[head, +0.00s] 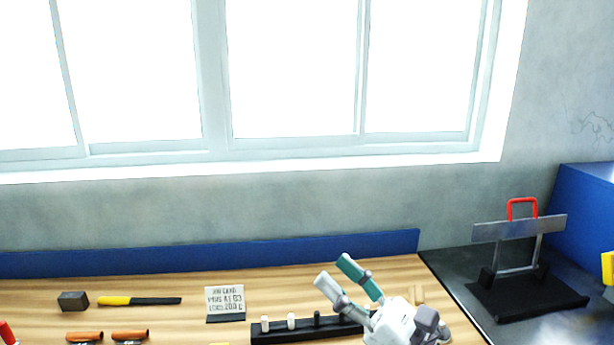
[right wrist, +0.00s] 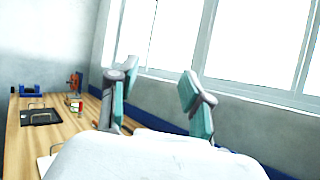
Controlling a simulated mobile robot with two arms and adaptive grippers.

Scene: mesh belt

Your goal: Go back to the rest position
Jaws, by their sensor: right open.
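My right gripper (head: 334,269) is at the lower right of the middle in the head view, raised in front of the wooden workbench (head: 400,272). Its two teal-padded fingers are spread apart with nothing between them. In the right wrist view the open fingers (right wrist: 158,82) point up toward the window, with a clear gap. The gripper body hides part of a black rack (head: 275,336) behind it. My left gripper is not in view.
A black stand with a red handle (head: 522,208) is at right. A blue back rail (head: 210,256) runs below the window.

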